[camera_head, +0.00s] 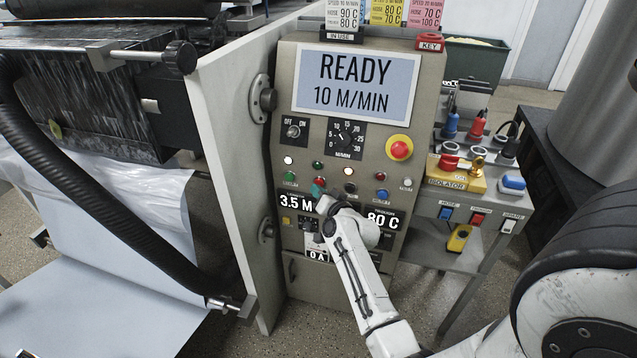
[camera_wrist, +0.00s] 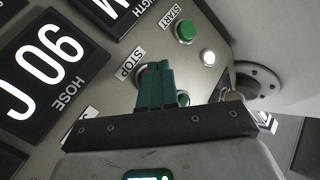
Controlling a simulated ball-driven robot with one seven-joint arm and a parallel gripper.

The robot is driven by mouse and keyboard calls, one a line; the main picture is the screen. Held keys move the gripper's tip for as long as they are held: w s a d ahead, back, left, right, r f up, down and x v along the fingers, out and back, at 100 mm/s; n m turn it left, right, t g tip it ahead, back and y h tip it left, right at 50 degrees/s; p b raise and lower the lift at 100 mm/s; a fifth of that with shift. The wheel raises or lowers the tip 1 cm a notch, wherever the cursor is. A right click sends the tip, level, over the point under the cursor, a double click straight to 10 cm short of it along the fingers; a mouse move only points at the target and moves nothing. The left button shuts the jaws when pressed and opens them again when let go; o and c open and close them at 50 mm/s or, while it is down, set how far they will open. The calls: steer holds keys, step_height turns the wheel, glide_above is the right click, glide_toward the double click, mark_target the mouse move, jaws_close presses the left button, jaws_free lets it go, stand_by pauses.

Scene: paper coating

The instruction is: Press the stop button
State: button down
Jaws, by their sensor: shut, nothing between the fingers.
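The control panel (camera_head: 350,110) stands upright in front of me, its screen reading READY, 10 M/MIN. The red stop button (camera_wrist: 139,74) shows only as a sliver beside its STOP label (camera_wrist: 129,64) in the wrist view; the teal fingers hide the rest. My gripper (camera_wrist: 156,80) is shut and empty, its fingertips right in front of that button. I cannot tell whether they touch it. In the head view my gripper (camera_head: 318,190) is at the panel's button row, just right of the green start button (camera_head: 289,176). The start button also shows in the wrist view (camera_wrist: 187,32).
A larger red mushroom button (camera_head: 399,148) on a yellow collar sits higher right on the panel. More small buttons (camera_head: 351,188) lie right of my gripper. A white guard panel (camera_head: 235,150) stands left, and a cart with an isolator box (camera_head: 455,178) stands right.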

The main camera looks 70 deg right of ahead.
steer(key=shift+a, duration=0.4)
steer(key=a+p, duration=0.5)
steer(key=shift+s, duration=0.2)
stand_by(1.0)
